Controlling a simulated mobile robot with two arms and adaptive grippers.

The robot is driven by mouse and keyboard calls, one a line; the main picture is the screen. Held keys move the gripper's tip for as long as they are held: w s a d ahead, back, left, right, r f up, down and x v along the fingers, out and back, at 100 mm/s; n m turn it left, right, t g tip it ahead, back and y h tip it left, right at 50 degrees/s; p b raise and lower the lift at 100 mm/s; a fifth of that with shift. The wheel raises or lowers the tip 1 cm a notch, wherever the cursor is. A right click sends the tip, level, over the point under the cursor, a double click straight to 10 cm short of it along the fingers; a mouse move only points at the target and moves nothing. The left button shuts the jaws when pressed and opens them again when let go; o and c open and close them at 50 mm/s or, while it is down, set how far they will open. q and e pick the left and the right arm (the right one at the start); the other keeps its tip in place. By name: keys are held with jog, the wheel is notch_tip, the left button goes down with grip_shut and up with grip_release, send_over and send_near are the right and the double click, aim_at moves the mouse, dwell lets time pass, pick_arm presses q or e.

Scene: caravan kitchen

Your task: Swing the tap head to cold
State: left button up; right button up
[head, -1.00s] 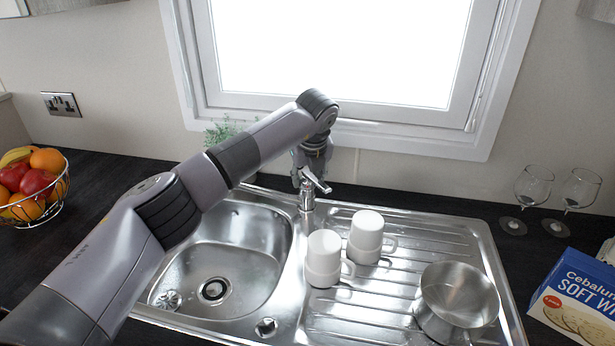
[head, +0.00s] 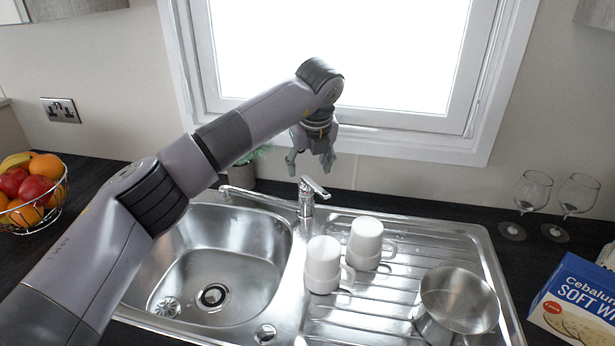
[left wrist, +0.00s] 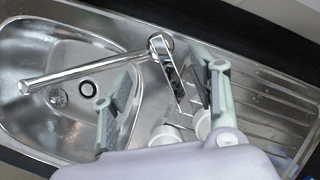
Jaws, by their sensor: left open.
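The chrome tap (head: 306,203) stands at the back of the sink, its spout (head: 258,196) reaching left over the bowl. Its lever head (head: 316,188) slants down to the right in the head view. In the left wrist view the spout (left wrist: 85,71) also points left and the lever (left wrist: 171,75) points down and slightly right. My left gripper (head: 310,162) is open and empty, above the tap and apart from it. Its fingers (left wrist: 162,97) show either side of the lever in the left wrist view. My right gripper is not in view.
Two white mugs (head: 323,264) and a metal pan (head: 458,300) stand on the drainer (head: 400,262). A potted plant (head: 243,172) is behind the spout. Wine glasses (head: 532,190) and a food box (head: 578,300) are at right, a fruit bowl (head: 62,205) at left.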

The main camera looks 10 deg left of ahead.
pick_arm(q)
jog(key=v, duration=0.4)
jog(key=shift+r, duration=0.1)
